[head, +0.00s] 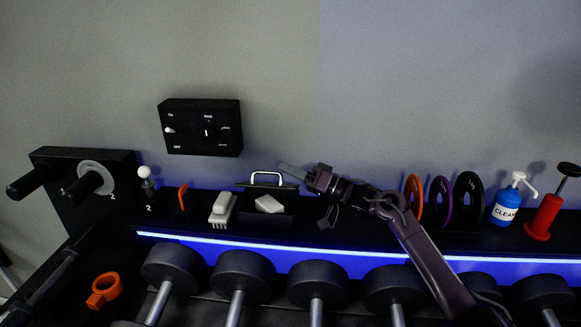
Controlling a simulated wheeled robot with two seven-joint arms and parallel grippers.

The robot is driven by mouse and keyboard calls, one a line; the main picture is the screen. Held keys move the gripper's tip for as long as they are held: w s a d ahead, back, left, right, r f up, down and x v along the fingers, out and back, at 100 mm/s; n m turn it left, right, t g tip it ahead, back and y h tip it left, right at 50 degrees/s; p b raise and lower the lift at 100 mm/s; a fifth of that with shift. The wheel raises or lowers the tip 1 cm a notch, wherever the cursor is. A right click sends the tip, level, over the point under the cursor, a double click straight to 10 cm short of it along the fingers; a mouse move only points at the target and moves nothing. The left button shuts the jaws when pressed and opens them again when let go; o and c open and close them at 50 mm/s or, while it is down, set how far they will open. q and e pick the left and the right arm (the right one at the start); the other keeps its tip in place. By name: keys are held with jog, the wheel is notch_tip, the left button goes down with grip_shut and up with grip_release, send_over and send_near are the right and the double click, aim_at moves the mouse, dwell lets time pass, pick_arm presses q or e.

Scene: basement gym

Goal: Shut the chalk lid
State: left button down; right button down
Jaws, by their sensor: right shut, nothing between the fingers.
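The chalk box (288,209) is a small black box on the shelf, left of my right gripper. A white chalk block (269,204) shows in it, so the box is open. The dark lid (244,185) stands up at the back of the box, with a pale loop handle (266,173) at its top. My right gripper (284,168) comes in from the right, shut and empty. Its fingertips point left, close to the right end of the handle; I cannot tell whether they touch. My left gripper is out of view.
A white brush (221,210) stands left of the box. Coloured plates (441,200), a blue cleaner bottle (505,205) and a red pump-like item (543,216) stand to the right. A control panel (201,127) hangs above. Dumbbells (243,276) line the rack below.

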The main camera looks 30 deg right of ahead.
jog(key=shift+s+a+f, duration=0.45)
jog(key=shift+s+f, duration=0.1)
jog(key=shift+s, duration=0.05)
jog(key=shift+s+a+f, duration=0.35)
jog(key=shift+s+f, duration=0.1)
jog(key=shift+f, duration=0.1)
jog(key=shift+s+a+f+p, duration=0.15)
jog(key=shift+s+a+f, duration=0.1)
jog(key=shift+f, duration=0.35)
jog(key=shift+s+a+f+p, duration=0.15)
jog(key=shift+s+f, duration=0.1)
jog(key=shift+f, duration=0.3)
jog(key=shift+f, duration=0.1)
jog(key=shift+s+d+f+b, duration=0.25)
jog(key=shift+s+f+b, duration=0.05)
jog(key=shift+b, duration=0.15)
jog(key=s+d+b, duration=0.1)
jog(key=s+d, duration=0.1)
jog(key=s, duration=0.1)
jog(key=s+d+b, duration=0.1)
jog(key=s+d, duration=0.1)
jog(key=s+d+b, duration=0.1)
jog(key=s+d, duration=0.2)
jog(key=shift+s, duration=0.35)
jog(key=shift+s+d+r, duration=0.15)
jog(key=shift+s+d, duration=0.3)
jog(key=shift+s, duration=0.05)
